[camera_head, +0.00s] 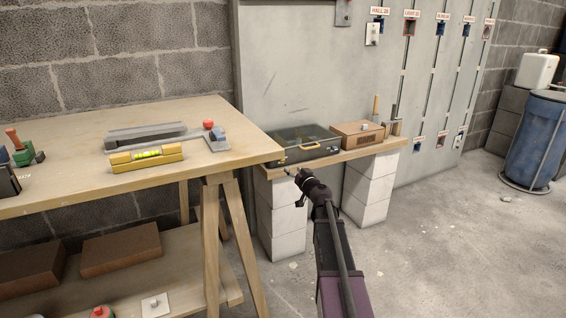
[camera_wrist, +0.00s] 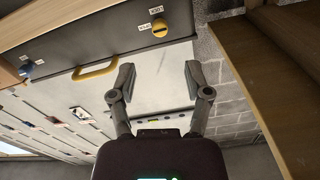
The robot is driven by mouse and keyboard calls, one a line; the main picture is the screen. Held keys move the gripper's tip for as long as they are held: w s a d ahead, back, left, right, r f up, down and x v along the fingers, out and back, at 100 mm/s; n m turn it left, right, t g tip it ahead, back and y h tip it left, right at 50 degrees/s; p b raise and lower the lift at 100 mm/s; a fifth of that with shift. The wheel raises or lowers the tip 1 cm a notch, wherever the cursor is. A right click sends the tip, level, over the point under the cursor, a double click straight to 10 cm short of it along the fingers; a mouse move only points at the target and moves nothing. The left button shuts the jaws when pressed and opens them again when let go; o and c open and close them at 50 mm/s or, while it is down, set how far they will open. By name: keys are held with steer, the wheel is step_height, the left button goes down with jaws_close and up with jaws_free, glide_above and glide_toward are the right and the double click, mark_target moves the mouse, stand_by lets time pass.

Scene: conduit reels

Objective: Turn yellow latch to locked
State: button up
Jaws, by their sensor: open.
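The dark case (camera_head: 303,133) with a clear-looking lid lies on a low plank shelf beyond the workbench. Its front face (camera_wrist: 110,37) fills the upper left of the wrist view. In the head view my gripper (camera_head: 301,176) is just in front of the case.
The workbench (camera_head: 80,130) with a yellow level (camera_head: 147,158) stands close on the left. White blocks (camera_head: 368,190) support the shelf. The floor at right is mostly free, with a blue barrel (camera_head: 535,140).

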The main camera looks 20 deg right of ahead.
mark_target(283, 161)
steer(key=w, duration=0.9)
steer(key=shift+w+a, duration=0.2)
jaws_close()
steer(key=shift+a, duration=0.15)
